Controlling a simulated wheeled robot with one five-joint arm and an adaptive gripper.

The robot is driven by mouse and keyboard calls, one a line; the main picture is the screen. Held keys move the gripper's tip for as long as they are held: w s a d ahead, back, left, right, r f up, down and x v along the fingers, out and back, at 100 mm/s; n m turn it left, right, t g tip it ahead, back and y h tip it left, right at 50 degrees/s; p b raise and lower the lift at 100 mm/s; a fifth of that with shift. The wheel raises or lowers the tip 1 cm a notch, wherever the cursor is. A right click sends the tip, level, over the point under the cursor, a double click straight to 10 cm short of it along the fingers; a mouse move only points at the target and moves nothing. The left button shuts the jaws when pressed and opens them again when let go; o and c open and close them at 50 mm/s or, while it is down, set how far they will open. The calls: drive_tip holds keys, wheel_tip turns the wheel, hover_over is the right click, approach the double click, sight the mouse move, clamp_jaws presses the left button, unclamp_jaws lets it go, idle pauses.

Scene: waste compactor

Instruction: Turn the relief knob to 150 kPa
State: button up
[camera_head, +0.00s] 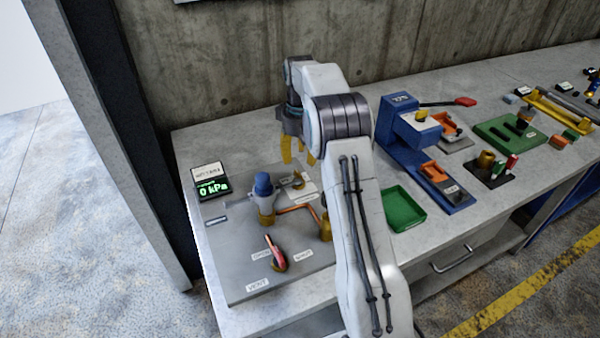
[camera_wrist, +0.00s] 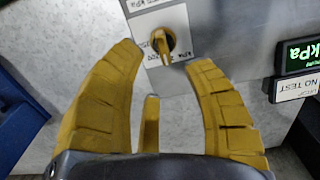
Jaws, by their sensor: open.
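The relief knob (camera_wrist: 158,44) is yellow and sits on a white plate (camera_wrist: 179,17) with kPa markings, upside down in the wrist view. Its pointer setting is too small to read surely. In the head view the knob (camera_head: 299,181) shows on the grey panel. My gripper (camera_head: 298,158) is open and points down above and just behind the knob. In the wrist view the knob lies near the gap between the fingertips of my gripper (camera_wrist: 166,60), apart from them. The display (camera_head: 212,188) reads 0 kPa in green.
A green tray (camera_head: 405,208) and a blue press (camera_head: 396,125) stand to the right. A concrete wall is behind.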

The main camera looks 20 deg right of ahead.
sight(300, 173)
drive_tip(key=shift+f, duration=3.35)
drive_tip(key=shift+o, duration=0.3)
clamp_jaws()
